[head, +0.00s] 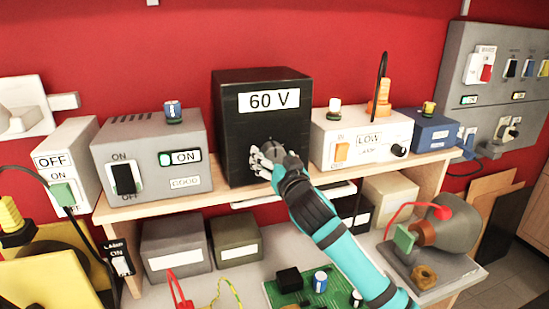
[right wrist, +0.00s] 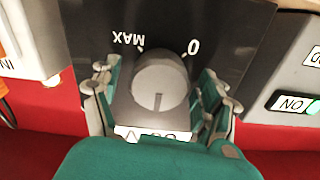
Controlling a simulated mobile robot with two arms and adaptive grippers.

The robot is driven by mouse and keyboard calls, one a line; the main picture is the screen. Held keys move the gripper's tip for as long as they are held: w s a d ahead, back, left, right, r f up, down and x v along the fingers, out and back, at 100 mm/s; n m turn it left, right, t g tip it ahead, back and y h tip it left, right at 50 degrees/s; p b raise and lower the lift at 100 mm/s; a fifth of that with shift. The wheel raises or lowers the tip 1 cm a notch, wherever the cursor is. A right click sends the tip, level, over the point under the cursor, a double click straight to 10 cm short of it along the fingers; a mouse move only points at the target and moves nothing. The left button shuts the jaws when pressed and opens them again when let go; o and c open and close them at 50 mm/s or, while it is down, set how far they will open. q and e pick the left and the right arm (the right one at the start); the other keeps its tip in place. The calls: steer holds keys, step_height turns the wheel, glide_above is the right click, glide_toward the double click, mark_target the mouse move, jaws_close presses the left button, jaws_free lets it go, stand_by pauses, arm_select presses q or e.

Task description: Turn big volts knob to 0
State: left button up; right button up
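The black volts box (head: 230,140) stands on the wooden shelf, with a white "60 V" display (head: 268,100). In the head view its knob is largely hidden by my right gripper (head: 264,160), which is at the box's front face. In the right wrist view, turned upside down, the round grey knob (right wrist: 160,82) shows with "MAX" (right wrist: 128,39) and "0" (right wrist: 193,47) beside it. Its dark line points down in that picture, towards the display. The fingers of my right gripper (right wrist: 160,100) stand either side of the knob, apart, with gaps visible. My left gripper is not in view.
A grey ON/OFF box (head: 150,145) stands left of the black box, and a white LOW lamp box (head: 365,125) stands close on its right. Below are grey boxes and a green circuit board (head: 325,290). A red wall is behind.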

steer(key=c, duration=1.1)
steer(key=shift+n, duration=0.3)
